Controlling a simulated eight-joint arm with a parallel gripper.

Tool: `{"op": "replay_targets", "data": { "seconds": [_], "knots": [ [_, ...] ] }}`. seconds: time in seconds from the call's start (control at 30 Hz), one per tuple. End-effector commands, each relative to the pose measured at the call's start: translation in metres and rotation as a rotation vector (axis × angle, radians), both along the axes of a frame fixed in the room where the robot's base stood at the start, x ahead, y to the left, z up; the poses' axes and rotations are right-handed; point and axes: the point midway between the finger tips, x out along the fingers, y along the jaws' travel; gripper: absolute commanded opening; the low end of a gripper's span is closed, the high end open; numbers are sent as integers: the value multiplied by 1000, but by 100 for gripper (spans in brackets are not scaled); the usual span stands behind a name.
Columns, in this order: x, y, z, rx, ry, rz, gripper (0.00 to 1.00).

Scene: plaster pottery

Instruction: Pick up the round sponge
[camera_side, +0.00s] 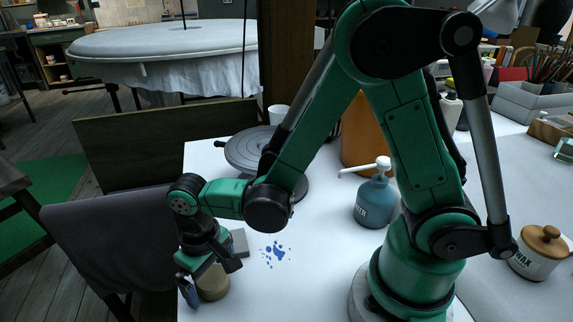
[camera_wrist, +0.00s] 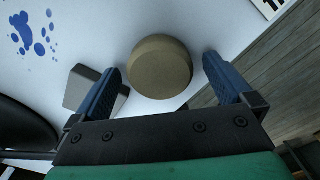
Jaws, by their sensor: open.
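The round sponge (camera_wrist: 160,67) is a tan, short cylinder on the white table near its edge. In the wrist view it sits between the two blue fingers of my gripper (camera_wrist: 163,80), with a gap on each side. In the side view the sponge (camera_side: 213,283) is at the lower left, partly hidden by my gripper (camera_side: 208,280). My gripper is open, holds nothing and points down at the sponge.
A grey block (camera_wrist: 92,88) lies beside the left finger. Blue paint spots (camera_side: 273,254) mark the table. A blue pump bottle (camera_side: 375,200), a grey turntable (camera_side: 250,150) and a lidded jar (camera_side: 540,252) stand farther off. The table edge is close to the sponge.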

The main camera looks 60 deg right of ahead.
Motion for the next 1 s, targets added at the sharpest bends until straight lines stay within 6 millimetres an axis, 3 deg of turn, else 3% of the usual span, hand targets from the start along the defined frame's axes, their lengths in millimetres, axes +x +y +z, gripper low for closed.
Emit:
{"op": "replay_targets", "data": {
  "seconds": [0.23,0.5,0.53,0.57,1.0],
  "knots": [
    [0,0,0,0,0,0,97],
    [0,0,0,0,0,0,22],
    [0,0,0,0,0,0,22],
    [0,0,0,0,0,0,14],
    [0,0,12,0,0,0,14]
  ]
}}
